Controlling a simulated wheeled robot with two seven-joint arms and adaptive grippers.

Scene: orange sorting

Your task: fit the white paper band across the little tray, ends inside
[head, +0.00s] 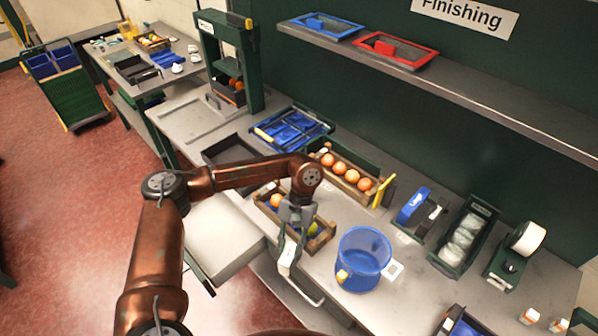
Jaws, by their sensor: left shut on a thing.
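My left gripper (293,222) points down over the front wooden tray (318,245). It is shut on the white paper band (289,252), which hangs below the fingers at the tray's front side. I cannot tell whether the band touches the tray. The tray holds an orange fruit (276,200) at its left and something green at its right; the gripper hides its middle. A second wooden tray (382,191) behind it holds a row of oranges (339,168). My right gripper is not in view.
A blue round bin (364,258) stands close to the front tray's right. Behind are a blue divided tray (291,130) and a yellow upright piece (385,190). A tape roll (526,238) and a green holder with white items (463,240) stand farther right. A shelf (450,90) overhangs the back.

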